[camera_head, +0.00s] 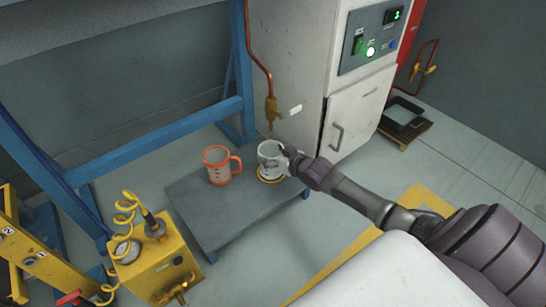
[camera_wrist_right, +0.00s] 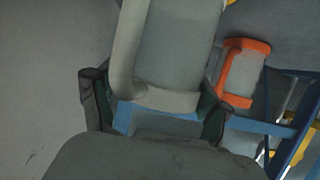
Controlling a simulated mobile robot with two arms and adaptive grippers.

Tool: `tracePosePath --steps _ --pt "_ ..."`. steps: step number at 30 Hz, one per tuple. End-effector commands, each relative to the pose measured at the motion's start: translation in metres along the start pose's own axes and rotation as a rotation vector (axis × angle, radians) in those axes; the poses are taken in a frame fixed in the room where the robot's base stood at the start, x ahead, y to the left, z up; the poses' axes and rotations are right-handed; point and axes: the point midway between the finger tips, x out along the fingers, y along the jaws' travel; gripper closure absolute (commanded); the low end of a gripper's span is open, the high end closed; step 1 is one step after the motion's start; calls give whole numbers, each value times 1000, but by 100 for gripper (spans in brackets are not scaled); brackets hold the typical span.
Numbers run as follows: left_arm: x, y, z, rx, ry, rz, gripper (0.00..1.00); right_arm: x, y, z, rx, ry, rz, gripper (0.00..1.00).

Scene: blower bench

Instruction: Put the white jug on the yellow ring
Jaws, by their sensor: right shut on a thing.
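The white jug (camera_head: 268,158) stands upright at the right end of the low grey bench. The yellow ring (camera_head: 271,180) shows around the jug's base; I cannot tell whether the base touches it. My right gripper (camera_head: 287,153) is at the jug's right side. My left gripper is not in view.
An orange-rimmed jug (camera_head: 217,166) stands left on the low grey bench (camera_head: 235,208); it also shows in the right wrist view (camera_wrist_right: 245,72). A yellow box (camera_head: 158,268) with gauge and coiled hose is at front left. A white cabinet (camera_head: 356,110) and copper pipe (camera_head: 262,72) stand behind.

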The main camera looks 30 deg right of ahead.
Motion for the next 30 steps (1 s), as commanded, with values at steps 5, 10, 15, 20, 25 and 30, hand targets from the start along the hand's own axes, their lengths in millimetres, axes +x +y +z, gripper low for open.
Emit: tracePosePath --steps 5,10,15,20,25,30 --pt "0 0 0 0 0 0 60 0 0 -1 0 2 0 61" --pt "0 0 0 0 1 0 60 1 0 1 0 0 0 6" --pt "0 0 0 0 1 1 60 1 0 2 0 0 0 0" --pt "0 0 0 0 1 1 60 1 0 2 0 0 0 0" --pt "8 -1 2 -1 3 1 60 -8 0 -3 0 -1 -1 0" --pt "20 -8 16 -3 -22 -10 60 -40 0 -6 0 -3 0 0"
